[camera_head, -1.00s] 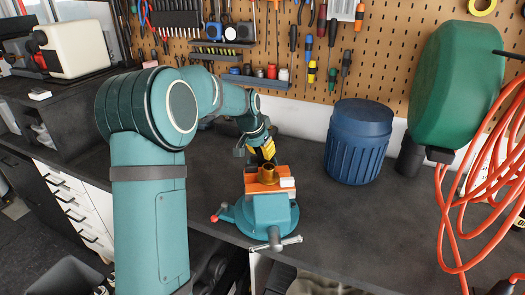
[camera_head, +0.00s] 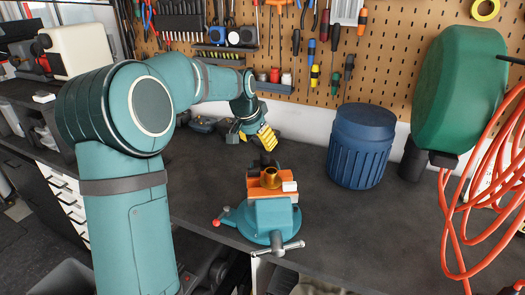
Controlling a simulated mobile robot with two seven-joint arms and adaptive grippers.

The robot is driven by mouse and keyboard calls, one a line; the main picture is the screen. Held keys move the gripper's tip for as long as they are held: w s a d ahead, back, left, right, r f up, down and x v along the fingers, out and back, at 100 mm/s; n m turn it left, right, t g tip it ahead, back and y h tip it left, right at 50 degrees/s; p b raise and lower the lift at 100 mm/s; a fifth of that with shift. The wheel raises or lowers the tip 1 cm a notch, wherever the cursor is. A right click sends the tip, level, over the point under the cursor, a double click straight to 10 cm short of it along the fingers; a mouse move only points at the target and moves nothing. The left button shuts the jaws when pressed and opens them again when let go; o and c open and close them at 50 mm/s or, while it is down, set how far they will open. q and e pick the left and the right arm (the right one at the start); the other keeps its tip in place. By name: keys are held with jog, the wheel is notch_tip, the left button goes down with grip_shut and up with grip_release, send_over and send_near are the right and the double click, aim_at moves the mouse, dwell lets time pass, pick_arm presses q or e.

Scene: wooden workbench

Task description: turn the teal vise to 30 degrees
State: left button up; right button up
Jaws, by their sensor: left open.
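The teal vise (camera_head: 272,218) stands on the dark bench top near its front edge, with its screw and cross handle toward me. Its orange jaws (camera_head: 262,191) have a brass-coloured fitting (camera_head: 271,178) between them, and a small white piece shows at their right end. A lever with a red knob (camera_head: 216,222) sticks out at the vise's left. My left gripper (camera_head: 265,138), with yellow fingers, is open above and behind the vise, apart from it. My right gripper is not in view.
A ribbed blue bin (camera_head: 360,146) stands right of the vise. Farther right are a green reel (camera_head: 459,90) and an orange hose (camera_head: 492,165). Tools hang on the pegboard (camera_head: 395,55) behind. The bench between vise and bin is clear.

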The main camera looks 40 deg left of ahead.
pick_arm(q)
jog(key=v, duration=0.5)
jog(key=shift+r, duration=0.1)
dwell(0.5)
